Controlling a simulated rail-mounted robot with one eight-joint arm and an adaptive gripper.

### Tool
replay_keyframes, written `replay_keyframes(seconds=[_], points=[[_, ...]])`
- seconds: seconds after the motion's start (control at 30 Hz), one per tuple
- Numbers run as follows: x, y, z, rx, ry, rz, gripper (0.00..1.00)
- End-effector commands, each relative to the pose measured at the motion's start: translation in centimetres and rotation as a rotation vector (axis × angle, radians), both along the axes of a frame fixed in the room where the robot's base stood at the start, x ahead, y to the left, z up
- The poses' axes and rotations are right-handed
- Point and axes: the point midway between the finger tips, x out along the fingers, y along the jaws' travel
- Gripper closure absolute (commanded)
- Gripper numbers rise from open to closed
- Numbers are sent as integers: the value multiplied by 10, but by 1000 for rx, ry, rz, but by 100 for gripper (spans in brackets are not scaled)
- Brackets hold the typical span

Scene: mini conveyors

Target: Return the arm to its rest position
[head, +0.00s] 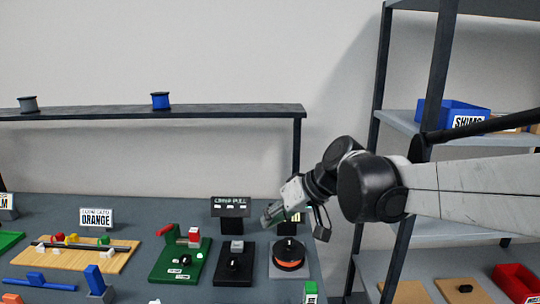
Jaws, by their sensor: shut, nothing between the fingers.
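My arm reaches in from the right edge, and my gripper (268,218) hangs at its end above the right part of the workbench. The gripper points down and to the left, its fingers shut and empty. It is in front of a dark sign stand (231,207) and just above and left of an orange and black round device (289,256). It appears apart from these things, though the exact gap is hard to judge.
Below the gripper are a black fixture (233,267) and a green board (176,262). A wooden board (115,262) with small coloured pieces lies left. A raised shelf (200,112) holds two spools. A rack with a blue bin (433,113) and red bin (516,281) stands right, behind my arm.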

Motion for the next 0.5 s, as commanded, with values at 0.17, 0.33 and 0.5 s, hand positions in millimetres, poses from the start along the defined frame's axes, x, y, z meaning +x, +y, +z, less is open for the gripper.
replay_keyframes(seconds=[0.17, 0.33, 0.5], points=[[-42, -43, -4, -87, 2, -121, 100], [-81, -82, -13, -164, -4, -236, 100], [-119, -120, -25, -237, -18, -350, 100]])
